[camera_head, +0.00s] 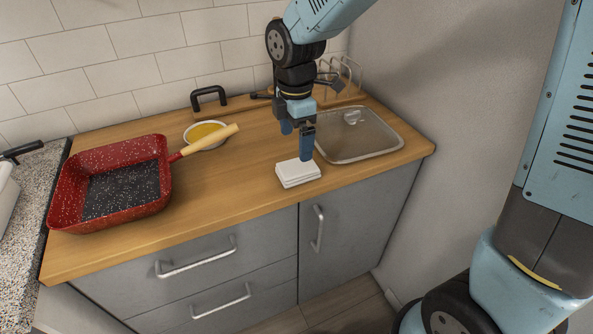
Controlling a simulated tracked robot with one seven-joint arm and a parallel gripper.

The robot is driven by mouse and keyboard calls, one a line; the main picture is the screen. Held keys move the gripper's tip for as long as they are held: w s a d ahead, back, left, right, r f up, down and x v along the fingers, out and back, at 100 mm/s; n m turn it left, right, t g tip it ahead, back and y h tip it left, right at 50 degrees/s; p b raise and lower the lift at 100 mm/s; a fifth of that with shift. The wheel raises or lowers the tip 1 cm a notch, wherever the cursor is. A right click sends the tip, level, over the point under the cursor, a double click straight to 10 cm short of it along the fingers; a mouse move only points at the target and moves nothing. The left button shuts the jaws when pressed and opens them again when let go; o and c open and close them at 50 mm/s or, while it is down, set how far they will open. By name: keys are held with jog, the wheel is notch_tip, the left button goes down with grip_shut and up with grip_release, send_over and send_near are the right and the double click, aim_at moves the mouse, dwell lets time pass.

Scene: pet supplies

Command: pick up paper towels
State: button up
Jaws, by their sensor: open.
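The paper towels (298,174) are a small white folded stack lying flat near the front edge of the wooden counter. My gripper (297,143) points down just above and behind the stack. Its blue fingers are apart and hold nothing. One fingertip reaches close to the back of the stack; I cannot tell whether it touches.
A red speckled pan (110,187) with a wooden handle is on the left of the counter (225,187). A bowl with yellow contents (206,135) stands behind the handle.

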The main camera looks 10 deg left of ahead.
aim_at(298, 166)
notch_tip(298, 166, down, 2)
jog(key=shift+f, duration=0.15)
jog(key=shift+s+d+f, duration=0.1)
jog(key=shift+d+f, duration=0.05)
jog(key=shift+f, duration=1.15)
jog(key=shift+s+d+f, duration=0.1)
jog(key=shift+d+f, duration=0.05)
jog(key=shift+f, duration=1.15)
jog(key=c, duration=1.1)
